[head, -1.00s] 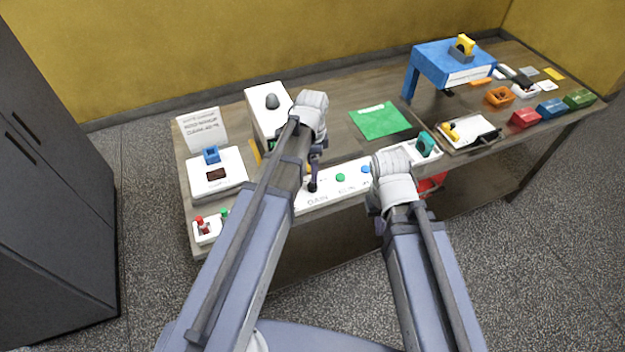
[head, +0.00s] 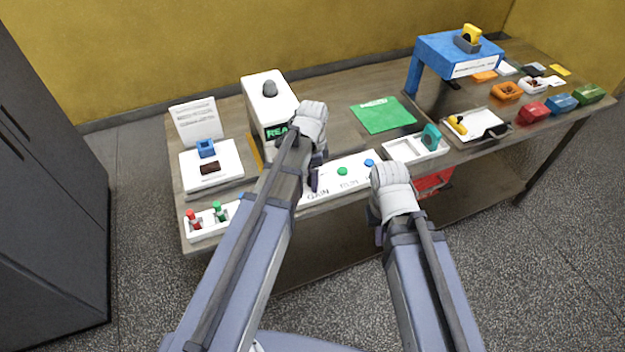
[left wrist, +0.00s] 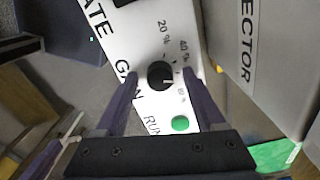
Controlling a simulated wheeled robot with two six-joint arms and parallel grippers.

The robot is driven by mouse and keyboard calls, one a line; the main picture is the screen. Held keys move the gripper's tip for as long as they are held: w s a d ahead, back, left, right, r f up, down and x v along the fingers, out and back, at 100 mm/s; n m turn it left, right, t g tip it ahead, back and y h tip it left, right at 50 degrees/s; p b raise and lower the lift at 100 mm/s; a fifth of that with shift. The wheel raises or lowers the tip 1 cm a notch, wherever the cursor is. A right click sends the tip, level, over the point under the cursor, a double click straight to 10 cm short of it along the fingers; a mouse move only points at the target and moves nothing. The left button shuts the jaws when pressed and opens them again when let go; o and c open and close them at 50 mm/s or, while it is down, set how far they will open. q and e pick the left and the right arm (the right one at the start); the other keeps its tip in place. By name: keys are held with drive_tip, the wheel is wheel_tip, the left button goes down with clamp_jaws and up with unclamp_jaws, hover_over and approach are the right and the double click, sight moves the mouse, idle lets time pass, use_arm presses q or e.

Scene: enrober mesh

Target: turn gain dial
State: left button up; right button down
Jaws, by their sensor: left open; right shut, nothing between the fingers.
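The gain dial (left wrist: 160,74) is a round black knob on a white panel (left wrist: 133,50), with "GAIN" and percent marks beside it in the left wrist view. A white line on the knob points roughly toward the lower right. My left gripper (left wrist: 160,76) is open, with one finger on each side of the dial; I cannot tell whether they touch it. In the head view the left gripper (head: 315,181) is over the panel (head: 345,176) and hides the dial. My right gripper (head: 380,235) is in front of the table edge, mostly hidden by its wrist, and holds nothing.
A green button (left wrist: 180,124) sits close to the dial, and a blue button (head: 369,162) is further right. A white machine with a green display (head: 277,132) stands behind the panel.

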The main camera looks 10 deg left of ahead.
use_arm(q)
clamp_jaws()
idle(0.6)
